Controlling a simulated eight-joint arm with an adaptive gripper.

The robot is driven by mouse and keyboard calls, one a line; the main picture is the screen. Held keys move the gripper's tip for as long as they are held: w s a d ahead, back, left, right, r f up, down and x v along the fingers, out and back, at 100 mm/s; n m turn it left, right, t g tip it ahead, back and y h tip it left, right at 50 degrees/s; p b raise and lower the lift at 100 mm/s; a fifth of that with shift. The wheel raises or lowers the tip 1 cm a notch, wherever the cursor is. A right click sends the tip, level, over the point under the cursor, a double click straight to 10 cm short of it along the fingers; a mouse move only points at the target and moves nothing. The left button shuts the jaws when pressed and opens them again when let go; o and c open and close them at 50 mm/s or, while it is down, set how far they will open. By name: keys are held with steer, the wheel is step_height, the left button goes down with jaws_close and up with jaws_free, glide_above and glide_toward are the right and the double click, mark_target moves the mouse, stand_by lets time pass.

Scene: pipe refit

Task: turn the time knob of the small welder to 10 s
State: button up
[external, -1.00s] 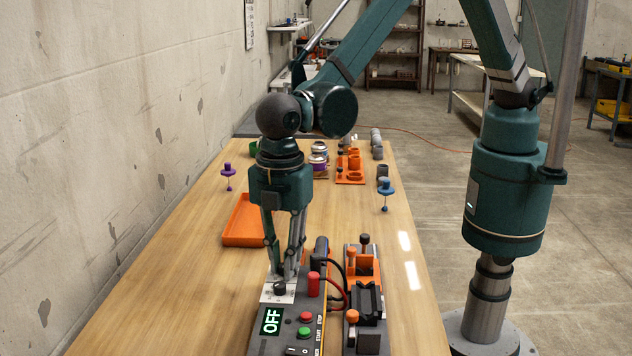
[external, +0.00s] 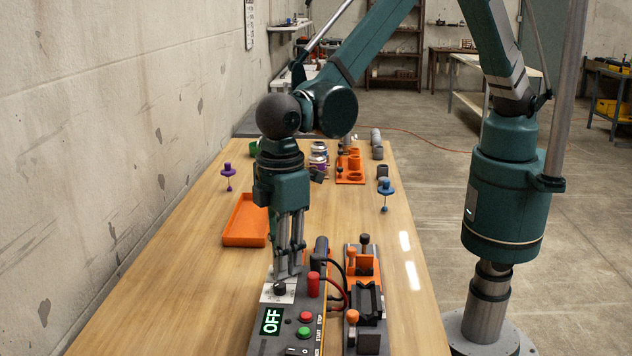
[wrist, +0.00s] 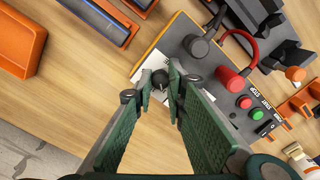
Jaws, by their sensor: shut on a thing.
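The small welder (external: 265,339) is a grey box on the wooden table at the front, with a lit display (external: 271,321) reading OFF. Its black time knob (external: 280,289) sits on a white dial plate (external: 268,295) behind the display. My gripper (external: 285,277) points down over the plate, shut on the knob. In the wrist view the knob (wrist: 160,77) shows between the two fingertips of my gripper (wrist: 161,88). The dial marks are too small and partly covered, so I cannot tell the knob's setting.
Red and green buttons (external: 304,332) and a red plug (external: 313,285) with cables are close beside the gripper. An orange and black clamp fixture (external: 367,300) stands to the right. An orange tray (external: 238,240) lies behind left. The table's left part is clear.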

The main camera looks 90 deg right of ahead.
stand_by(0.4)
steer(key=o, duration=0.9)
steer(key=shift+r, duration=0.15)
step_height(320, 180, up, 12)
steer(key=shift+f, duration=0.15)
stand_by(0.4)
